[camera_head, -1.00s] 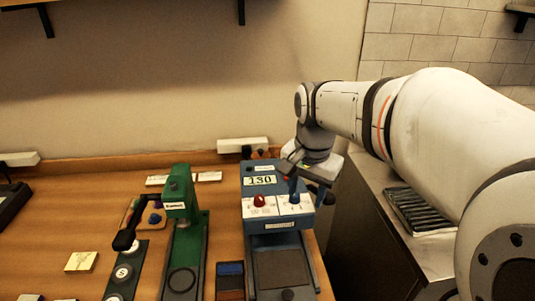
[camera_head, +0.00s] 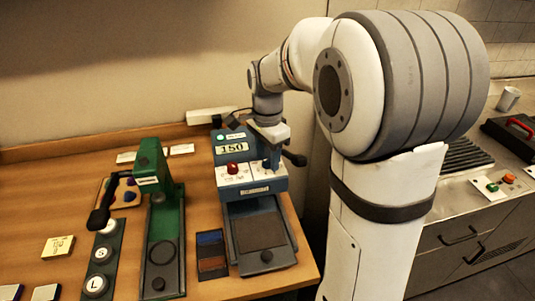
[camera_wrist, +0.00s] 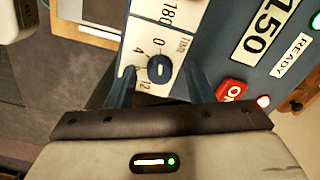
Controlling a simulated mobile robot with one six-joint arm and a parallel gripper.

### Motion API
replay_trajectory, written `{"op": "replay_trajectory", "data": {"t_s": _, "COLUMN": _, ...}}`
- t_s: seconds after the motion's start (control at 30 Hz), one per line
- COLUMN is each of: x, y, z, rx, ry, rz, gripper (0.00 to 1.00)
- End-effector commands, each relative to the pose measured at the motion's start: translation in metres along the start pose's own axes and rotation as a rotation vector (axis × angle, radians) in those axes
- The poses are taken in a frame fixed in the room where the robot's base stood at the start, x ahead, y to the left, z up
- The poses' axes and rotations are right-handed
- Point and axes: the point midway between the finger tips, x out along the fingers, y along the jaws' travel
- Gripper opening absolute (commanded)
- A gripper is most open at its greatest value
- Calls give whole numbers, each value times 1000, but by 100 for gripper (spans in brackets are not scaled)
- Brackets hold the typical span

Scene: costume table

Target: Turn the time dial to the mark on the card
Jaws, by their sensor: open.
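The blue time dial (camera_wrist: 158,70) sits on a white panel marked TIME with 0, 4, 8 and 12. A short white line shows on it; I cannot tell which number it points at. My gripper (camera_wrist: 160,78) is open, with one finger on each side of the dial in the wrist view; contact is not clear. In the head view my gripper (camera_head: 270,155) is over the right of the blue press's (camera_head: 254,188) front panel. White cards (camera_head: 181,149) and a yellowish card (camera_head: 58,247) lie on the table; their marks are too small to read.
The press's display (camera_wrist: 264,28) reads 150. A green press (camera_head: 160,215) stands to the left. A steel counter (camera_head: 465,215) is at the right.

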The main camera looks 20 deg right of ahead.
Motion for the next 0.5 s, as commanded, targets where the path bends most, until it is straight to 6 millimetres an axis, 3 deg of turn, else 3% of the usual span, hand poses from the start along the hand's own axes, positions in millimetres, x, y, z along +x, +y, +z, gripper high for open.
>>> {"op": "replay_trajectory", "data": {"t_s": 0.27, "x": 3, "y": 0, "z": 0, "rx": 0, "ry": 1, "rz": -2, "gripper": 48}}
{"op": "replay_trajectory", "data": {"t_s": 0.5, "x": 2, "y": 0, "z": 0, "rx": 0, "ry": 1, "rz": -2, "gripper": 30}}
